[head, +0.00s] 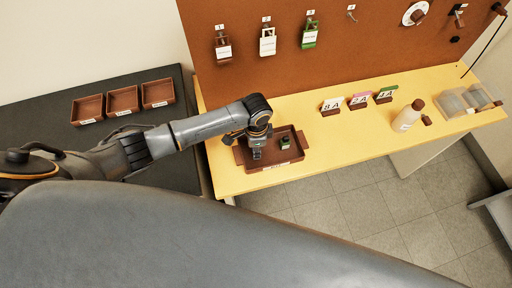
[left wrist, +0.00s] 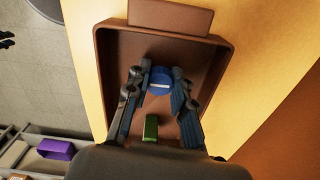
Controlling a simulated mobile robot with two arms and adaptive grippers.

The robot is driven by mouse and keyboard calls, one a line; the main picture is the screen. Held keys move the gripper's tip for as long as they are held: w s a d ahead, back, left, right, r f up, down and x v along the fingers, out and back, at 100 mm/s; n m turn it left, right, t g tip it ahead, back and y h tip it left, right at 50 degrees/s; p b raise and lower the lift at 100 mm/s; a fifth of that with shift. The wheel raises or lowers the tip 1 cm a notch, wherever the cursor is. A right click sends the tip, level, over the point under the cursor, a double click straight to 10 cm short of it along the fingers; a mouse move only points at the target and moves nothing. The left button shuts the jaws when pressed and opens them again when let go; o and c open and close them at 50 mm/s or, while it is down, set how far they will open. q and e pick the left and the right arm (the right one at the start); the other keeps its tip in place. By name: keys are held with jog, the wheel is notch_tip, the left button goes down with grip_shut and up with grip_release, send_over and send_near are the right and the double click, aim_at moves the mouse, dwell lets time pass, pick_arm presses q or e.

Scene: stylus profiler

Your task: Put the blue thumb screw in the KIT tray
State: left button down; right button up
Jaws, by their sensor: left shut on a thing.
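The blue thumb screw (left wrist: 159,78) is between the fingers of my left gripper (left wrist: 157,90) in the left wrist view, its round slotted head showing. In the head view my left gripper (head: 257,153) points down over the left part of a brown tray (head: 297,156) on the yellow bench, and the screw is hidden there. The same tray (left wrist: 113,75) surrounds the gripper in the left wrist view. Its front label is too small to read. I cannot tell whether the screw touches the tray floor. My right gripper is not in view.
A small green item (left wrist: 151,127) lies in the tray beside the gripper. Three small brown trays (head: 123,99) stand on the dark table at left. Tagged padlocks (head: 268,41) hang on the board. Letter cards (head: 359,101) and a white bottle (head: 408,116) stand farther right on the bench.

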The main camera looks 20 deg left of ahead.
pick_arm(q)
jog(key=shift+f, duration=0.1)
jog(key=shift+f, duration=0.1)
jog(key=c, duration=1.1)
grip_release()
jog(key=shift+c, duration=0.2)
jog(key=shift+r, duration=0.2)
notch_tip(320, 180, up, 12)
jog(key=b, duration=0.1)
jog(key=shift+b, duration=0.3)
jog(key=shift+f, duration=0.1)
